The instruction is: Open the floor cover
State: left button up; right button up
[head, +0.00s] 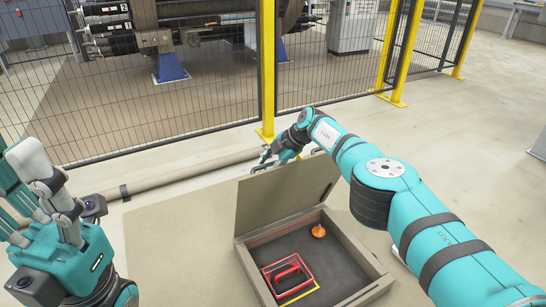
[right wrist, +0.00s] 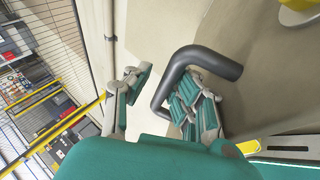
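The floor cover (head: 283,194) is a beige-grey lid, raised and tilted up on the far side of its square frame (head: 372,290). The open pit below shows a dark floor. My right gripper (head: 268,158) is at the lid's raised upper edge, partly hidden behind it. In the right wrist view, a dark bent handle (right wrist: 208,58) runs between the spread fingers of my right gripper (right wrist: 160,84); they do not look closed on it. My left gripper (head: 36,190) is at the lower left, fingers up, apart and empty.
In the pit are a red carrier (head: 288,273) and an orange cone-like object (head: 318,231). A mesh fence with yellow posts (head: 266,65) stands behind, with machinery beyond it. A pipe (head: 150,188) runs along the floor before the fence. Floor at right is clear.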

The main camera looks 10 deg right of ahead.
aim_at(289, 164)
jog(key=shift+s+d+r, duration=0.1)
jog(key=shift+d+r, duration=0.5)
jog(key=shift+s+d+r, duration=0.25)
jog(key=shift+d+r, duration=0.05)
jog(key=shift+r, duration=0.25)
jog(key=v, duration=0.7)
jog(key=shift+a+r, duration=0.15)
jog(key=shift+a, duration=0.05)
jog(key=shift+v, duration=1)
jog(key=shift+s+a, duration=0.1)
jog(key=shift+a, duration=0.05)
